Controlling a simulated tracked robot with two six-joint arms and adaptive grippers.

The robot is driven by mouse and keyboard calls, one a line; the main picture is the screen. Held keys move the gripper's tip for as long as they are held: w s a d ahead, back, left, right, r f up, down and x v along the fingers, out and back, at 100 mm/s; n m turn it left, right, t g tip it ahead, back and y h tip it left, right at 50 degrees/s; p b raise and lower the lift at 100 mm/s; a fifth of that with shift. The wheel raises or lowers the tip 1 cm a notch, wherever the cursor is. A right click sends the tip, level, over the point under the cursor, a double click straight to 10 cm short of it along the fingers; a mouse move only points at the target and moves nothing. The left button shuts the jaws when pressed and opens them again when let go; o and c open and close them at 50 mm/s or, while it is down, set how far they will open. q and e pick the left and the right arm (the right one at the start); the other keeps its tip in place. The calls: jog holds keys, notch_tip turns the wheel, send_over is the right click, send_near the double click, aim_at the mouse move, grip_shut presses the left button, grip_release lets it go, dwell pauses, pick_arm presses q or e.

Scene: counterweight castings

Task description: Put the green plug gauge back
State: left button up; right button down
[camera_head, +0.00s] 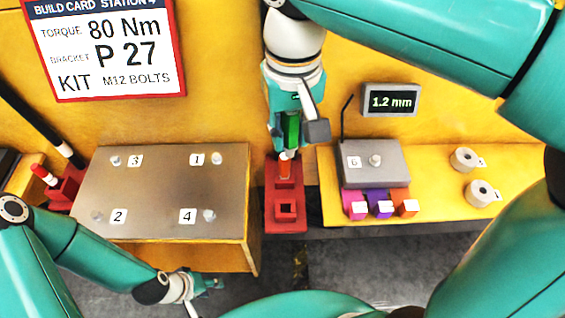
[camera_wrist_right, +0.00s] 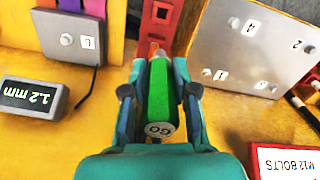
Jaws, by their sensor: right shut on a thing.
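The green plug gauge (camera_head: 291,130) is held upright, or nearly so, between the fingers of my right gripper (camera_head: 296,128). In the right wrist view its green body (camera_wrist_right: 157,98) and end marked GO lie between the two fingers of that gripper (camera_wrist_right: 160,85). Its orange lower end (camera_head: 285,168) is at the rear part of a red holder (camera_head: 285,221); I cannot tell whether it is inside a socket. The holder's front square hole is empty. My left gripper (camera_head: 210,284) is low in front of the grey plate, away from the gauge; its opening is unclear.
A grey plate (camera_head: 165,185) with numbered pegs stands left of the holder. A grey block (camera_head: 375,160) with coloured pieces in front and a 1.2 mm display (camera_head: 391,100) stand to the right. Two rollers (camera_head: 480,192) sit farther right. Another red holder (camera_head: 62,190) is at far left.

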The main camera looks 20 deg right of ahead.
jog(key=shift+w+a, duration=0.1)
jog(key=shift+a, duration=0.15)
jog(key=shift+w+f+p, duration=0.1)
jog(key=shift+f+p, duration=0.15)
jog(key=shift+p, duration=0.15)
jog(key=p, duration=0.5)
send_over(286, 202)
notch_tip(286, 202, down, 6)
jog(key=r, duration=0.1)
notch_tip(286, 202, down, 11)
jog(key=s+b, duration=0.1)
jog(key=b, duration=0.1)
jog(key=shift+s+a, duration=0.15)
jog(key=shift+a, duration=0.15)
jog(key=shift+f+b, duration=0.35)
jog(key=shift+b, duration=0.1)
jog(key=shift+s+f+b, duration=0.1)
jog(key=shift+f+b, duration=2.4)
jog(key=shift+f, duration=0.1)
jog(key=shift+f+b, duration=0.5)
jog(key=shift+b, duration=0.05)
